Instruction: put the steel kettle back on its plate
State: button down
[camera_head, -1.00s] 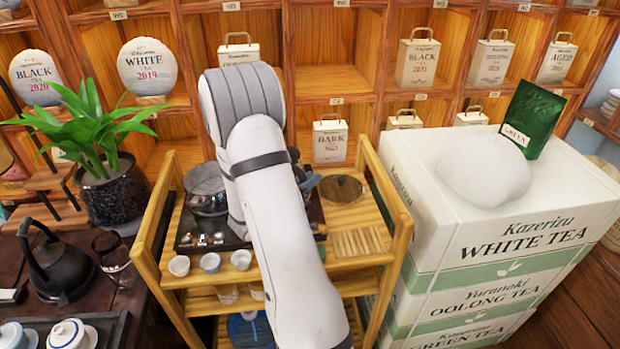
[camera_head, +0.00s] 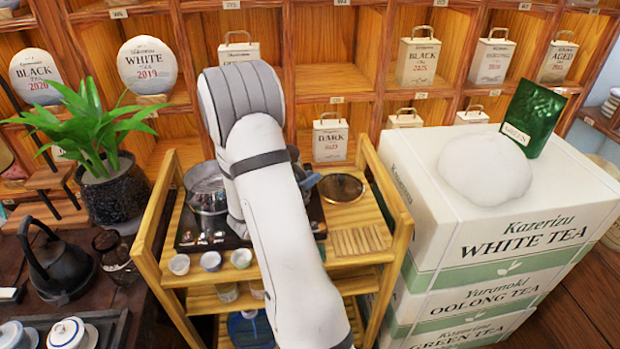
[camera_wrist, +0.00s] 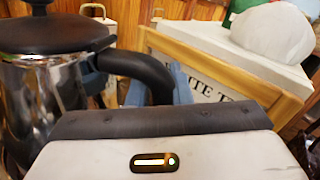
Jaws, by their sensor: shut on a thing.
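The steel kettle (camera_wrist: 45,105) fills the left of the wrist view, with a shiny body, a black lid and a black curved handle (camera_wrist: 150,72). My gripper (camera_wrist: 135,90) is shut on the handle; its blue fingers show on either side of it. The kettle looks upright. In the head view my arm hides the kettle and most of the gripper; only a bit of blue finger shows right of the arm. A dark round plate (camera_head: 342,187) with a brassy rim lies bare on the cart top, right of the arm. Whether the kettle's bottom touches anything is hidden.
A steel pot (camera_head: 206,192) stands on the dark tray (camera_head: 190,240) left of my arm, with small cups in front. The cart's wooden side rail (camera_head: 388,190) rises right of the plate. Stacked tea boxes (camera_head: 500,235) stand beyond it. Shelves close off the back.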

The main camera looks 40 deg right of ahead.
jog(key=shift+f+b, duration=0.55)
jog(key=shift+f, duration=0.05)
dwell(0.7)
jog(key=c, duration=1.6)
grip_release()
jog(key=shift+f, duration=0.1)
jog(key=shift+s+a, duration=0.2)
jog(key=shift+a, duration=1.65)
jog(key=shift+s+a, duration=0.2)
jog(key=shift+a, duration=1.6)
jog(key=shift+s+a, duration=0.2)
jog(key=shift+a, duration=1.65)
